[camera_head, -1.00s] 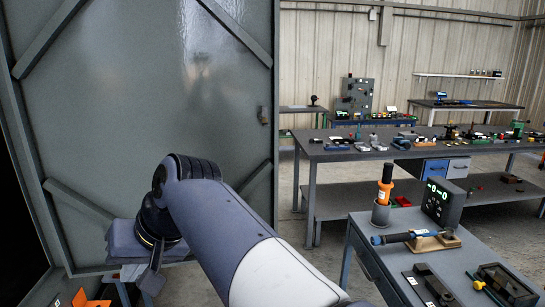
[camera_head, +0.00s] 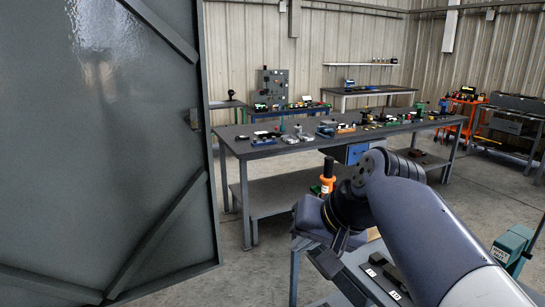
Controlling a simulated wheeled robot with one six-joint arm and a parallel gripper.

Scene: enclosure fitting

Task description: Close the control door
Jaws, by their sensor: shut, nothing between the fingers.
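The control door (camera_head: 90,150) is a large grey metal panel with diagonal braces, filling the left of the view. It stands open, and its free edge runs down the picture left of centre. A small latch piece (camera_head: 193,117) sits near that edge. The door's hinge side is out of view. My gripper (camera_head: 328,264) is right of the door's edge in the picture, hanging down from my wrist near the small bench. It is shut and empty, apart from the door. Its fingertips are small and dark here.
A long workbench (camera_head: 262,150) with several parts stands further back. A green device (camera_head: 512,246) is at the lower right. Bare floor shows between door and benches.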

